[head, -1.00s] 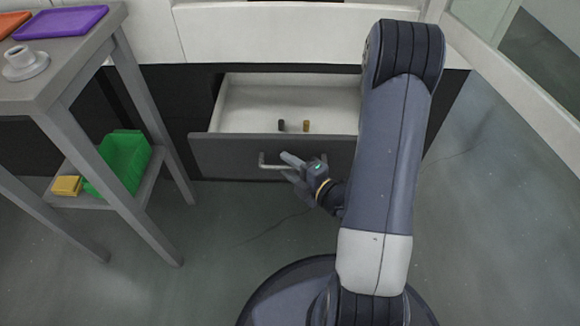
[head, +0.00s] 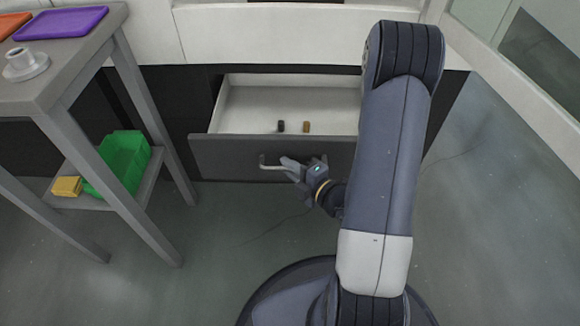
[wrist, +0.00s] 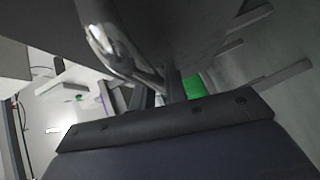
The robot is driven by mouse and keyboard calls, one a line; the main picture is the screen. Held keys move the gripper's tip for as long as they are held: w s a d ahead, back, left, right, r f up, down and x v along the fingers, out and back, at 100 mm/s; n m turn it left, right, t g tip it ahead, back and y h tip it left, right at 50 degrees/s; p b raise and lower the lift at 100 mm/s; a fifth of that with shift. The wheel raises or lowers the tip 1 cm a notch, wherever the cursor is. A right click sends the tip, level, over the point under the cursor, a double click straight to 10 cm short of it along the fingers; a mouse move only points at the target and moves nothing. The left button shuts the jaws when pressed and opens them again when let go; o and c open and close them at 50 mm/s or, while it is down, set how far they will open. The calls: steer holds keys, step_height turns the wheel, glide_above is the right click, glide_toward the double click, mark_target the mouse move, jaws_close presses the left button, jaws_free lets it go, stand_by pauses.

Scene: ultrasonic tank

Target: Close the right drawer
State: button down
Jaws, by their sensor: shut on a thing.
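The right drawer (head: 230,158) has a dark front and a pale inside, and it stands pulled out from the dark cabinet. Its bar handle (head: 271,167) sticks out from the middle of the front. My gripper (head: 291,168) is at the handle and shut on it; its fingers cover the handle's right part. In the wrist view the shiny handle (wrist: 110,45) runs close in front of my gripper. A small black piece (head: 281,126) and a small brown piece (head: 306,127) lie inside the drawer. My arm hides the drawer's right end.
A grey table (head: 75,70) stands at the left with a purple tray (head: 62,22), an orange tray (head: 10,24) and a grey flanged part (head: 25,65). A green bin (head: 125,160) and a yellow block (head: 67,186) sit on its lower shelf. The floor before the drawer is clear.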

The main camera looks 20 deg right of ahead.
steer(key=shift+w, duration=0.1)
steer(key=w+d+p, duration=0.2)
steer(key=w, duration=0.5)
steer(key=w+d+p, duration=0.2)
steer(key=w+d, duration=0.1)
steer(key=w, duration=0.5)
steer(key=w+d+p, duration=0.2)
steer(key=w, duration=0.6)
steer(key=shift+w+d, duration=0.2)
steer(key=shift+d, duration=0.15)
steer(key=shift+w, duration=0.1)
steer(key=shift+w+d+r, duration=0.1)
steer(key=c, duration=1.7)
jaws_free()
steer(key=shift+o, duration=1.3)
steer(key=p+v, duration=0.2)
steer(key=v, duration=0.8)
steer(key=shift+s+p, duration=0.35)
steer(key=shift+s, duration=0.05)
